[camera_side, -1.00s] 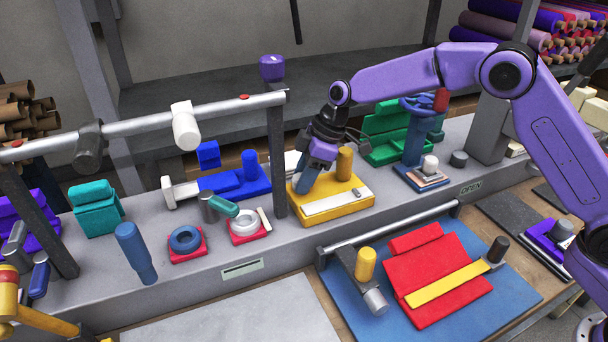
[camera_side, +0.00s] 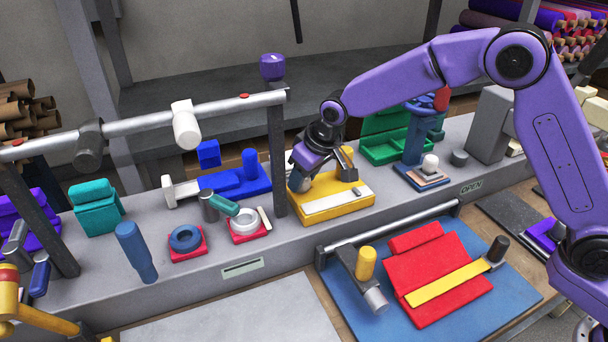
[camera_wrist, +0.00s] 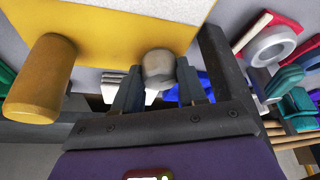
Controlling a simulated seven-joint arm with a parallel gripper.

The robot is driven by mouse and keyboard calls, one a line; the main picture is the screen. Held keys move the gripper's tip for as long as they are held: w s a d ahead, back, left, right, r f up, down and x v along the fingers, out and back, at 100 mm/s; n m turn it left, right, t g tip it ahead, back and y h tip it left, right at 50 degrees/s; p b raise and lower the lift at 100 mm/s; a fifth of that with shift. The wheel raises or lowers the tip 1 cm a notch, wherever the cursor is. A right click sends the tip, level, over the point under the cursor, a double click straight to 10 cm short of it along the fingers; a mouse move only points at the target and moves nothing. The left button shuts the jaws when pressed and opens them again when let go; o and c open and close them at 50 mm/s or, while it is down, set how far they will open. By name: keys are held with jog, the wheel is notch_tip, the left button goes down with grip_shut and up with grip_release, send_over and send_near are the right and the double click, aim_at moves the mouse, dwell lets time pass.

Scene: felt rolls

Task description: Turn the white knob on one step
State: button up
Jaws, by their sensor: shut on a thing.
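The white knob (camera_wrist: 158,66) looks greyish-white and rounded in the wrist view. It sits at the edge of the yellow block (camera_wrist: 105,30), between the two fingers of my gripper (camera_wrist: 158,88). My gripper is shut on it. In the side view my gripper (camera_side: 301,180) is low over the left end of the yellow block (camera_side: 330,208) and mostly hides the knob. I cannot read the knob's setting. A white strip (camera_side: 330,200) lies along the block's front.
A yellow post (camera_wrist: 42,80) stands on the same block, close to my gripper. A dark upright (camera_side: 278,160) rises just left. The blue piece (camera_side: 225,183) and a white ring on red (camera_side: 245,222) lie further left; a green tray (camera_side: 385,150) is to the right.

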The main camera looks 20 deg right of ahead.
jog(key=shift+a+m+h, duration=0.1)
jog(key=shift+m+h, duration=0.2)
jog(key=shift+m, duration=0.5)
jog(key=o, duration=1.1)
jog(key=shift+c, duration=0.2)
jog(key=shift+r, duration=0.1)
jog(key=v, duration=1.7)
jog(key=shift+s, duration=0.35)
jog(key=s+d+f+n+g, duration=0.1)
jog(key=s+d+f+n, duration=0.2)
jog(key=s+d, duration=0.4)
jog(key=s+d+f+n+g, duration=0.1)
jog(key=s+d+f+n, duration=0.2)
jog(key=s+d, duration=0.4)
jog(key=s+d+f+n+g, duration=0.1)
jog(key=s+d+f+n, duration=0.2)
jog(key=s, duration=1.6)
jog(key=d+f, duration=0.2)
jog(key=d, duration=0.3)
jog(key=shift+g+h, duration=0.4)
